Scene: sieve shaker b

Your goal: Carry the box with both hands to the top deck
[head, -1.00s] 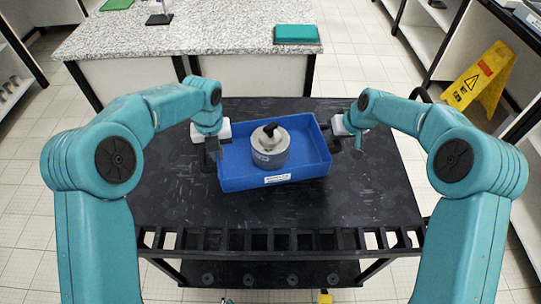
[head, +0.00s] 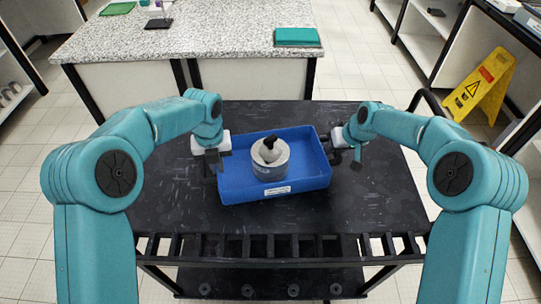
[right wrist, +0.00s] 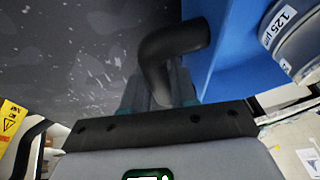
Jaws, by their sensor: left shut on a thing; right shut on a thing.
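The blue box (head: 235,183) is an open, shallow tray with a white label on its front wall. It is over the black top deck (head: 375,195) of a cart; I cannot tell whether it touches the deck. A round grey metal sieve piece (head: 270,160) with a dark knob sits inside it. My left gripper (head: 217,160) is shut on the box's left side, and my right gripper (head: 335,143) is shut on its right side. In the right wrist view, a black curved handle (right wrist: 172,55) is at my right jaws beside the blue wall (right wrist: 228,50).
A slotted black rail (head: 280,247) runs along the deck's near edge, with a lower shelf below. A speckled bench (head: 200,38) stands behind the cart, with a teal case (head: 297,37) on it. A yellow floor sign (head: 478,85) stands at the right. The deck's front area is clear.

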